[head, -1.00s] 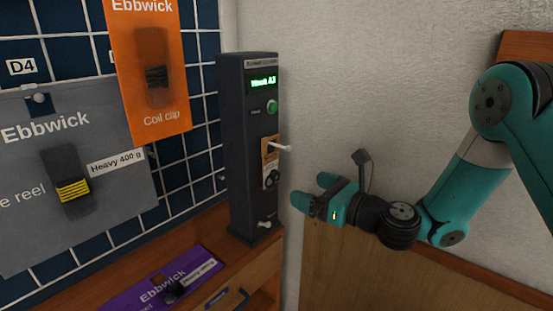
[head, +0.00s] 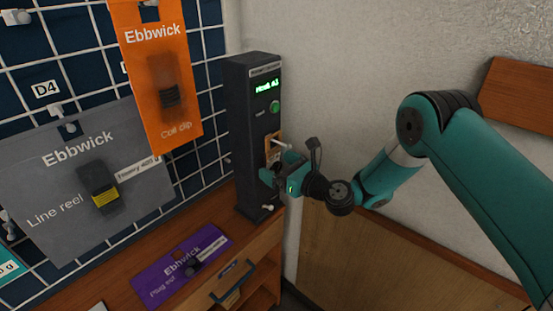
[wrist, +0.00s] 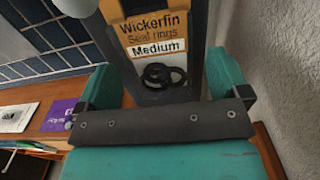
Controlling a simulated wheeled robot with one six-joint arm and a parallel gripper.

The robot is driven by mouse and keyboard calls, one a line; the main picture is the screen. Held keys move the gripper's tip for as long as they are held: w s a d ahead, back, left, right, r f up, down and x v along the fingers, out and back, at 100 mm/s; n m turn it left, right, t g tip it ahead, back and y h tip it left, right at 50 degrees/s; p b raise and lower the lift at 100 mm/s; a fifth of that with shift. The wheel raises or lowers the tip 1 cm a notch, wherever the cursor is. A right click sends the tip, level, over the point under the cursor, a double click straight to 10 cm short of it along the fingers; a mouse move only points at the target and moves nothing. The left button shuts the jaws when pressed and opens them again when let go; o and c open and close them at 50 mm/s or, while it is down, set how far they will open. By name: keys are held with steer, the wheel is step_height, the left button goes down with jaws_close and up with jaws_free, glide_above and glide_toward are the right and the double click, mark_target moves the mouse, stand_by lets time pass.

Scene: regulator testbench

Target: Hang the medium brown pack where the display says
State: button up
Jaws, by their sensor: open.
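The medium brown pack (wrist: 152,35) reads "Wickerfin Seal rings Medium" in the wrist view, with black rings in its lower part. In the head view the pack (head: 273,142) hangs at a white peg on the front of a dark tower (head: 242,150), its lower part hidden by my gripper. The tower's green display (head: 267,87) seems to read "Hook A3", slightly blurred. My gripper (head: 268,176) is at the tower's front. In the wrist view its open jaws (wrist: 163,88) stand either side of the pack's lower part; I cannot tell if they touch it.
A wire grid on blue backing holds an orange Coil clip pack (head: 160,115) and a grey Line reel pack (head: 75,200) near label D4 (head: 45,88). A purple pack (head: 165,272) lies on the wooden bench. A green button (head: 275,108) sits below the display. A wall stands right of the tower.

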steer(key=shift+w+a, duration=0.35)
steer(key=shift+a, duration=0.05)
steer(key=c, duration=1.1)
steer(key=shift+f+b, duration=0.1)
steer(key=shift+b, duration=0.6)
steer(key=shift+b, duration=0.8)
